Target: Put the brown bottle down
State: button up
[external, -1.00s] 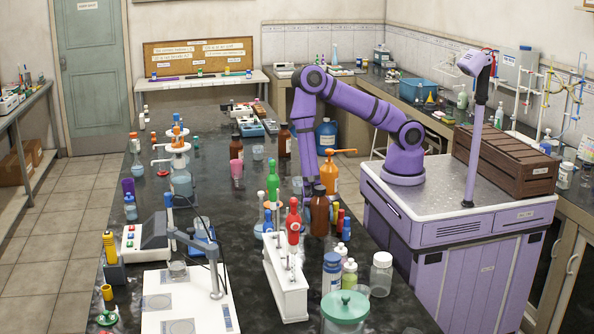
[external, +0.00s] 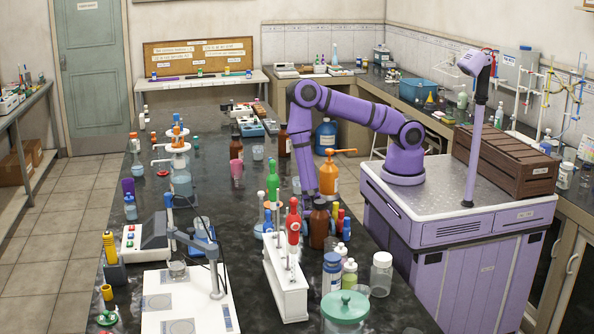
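The brown bottle (external: 319,225) is upright at the right part of the dark bench, just right of the red-topped burette stand. Its base looks at or very near the bench top; I cannot tell for sure whether it touches. My gripper (external: 309,211) is low, behind and slightly left of the bottle, at its upper part. The fingers are mostly hidden by the bottle and the red clamp, but the gripper appears shut on the bottle.
An orange pump bottle (external: 328,178) stands close behind. Small bottles with red and yellow caps (external: 340,217) stand just right. The white stand (external: 285,285) is front left. Other brown bottles (external: 285,142) are farther back.

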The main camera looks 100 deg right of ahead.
jog(key=shift+o, duration=0.2)
jog(key=shift+r, duration=0.1)
jog(key=shift+d, duration=0.35)
jog(key=shift+s+d, duration=0.25)
jog(key=shift+d, duration=0.95)
jog(key=shift+s+d, duration=0.2)
jog(key=shift+d, duration=1)
jog(key=c, duration=0.4)
jog(key=shift+o, duration=0.2)
jog(key=shift+r, duration=0.1)
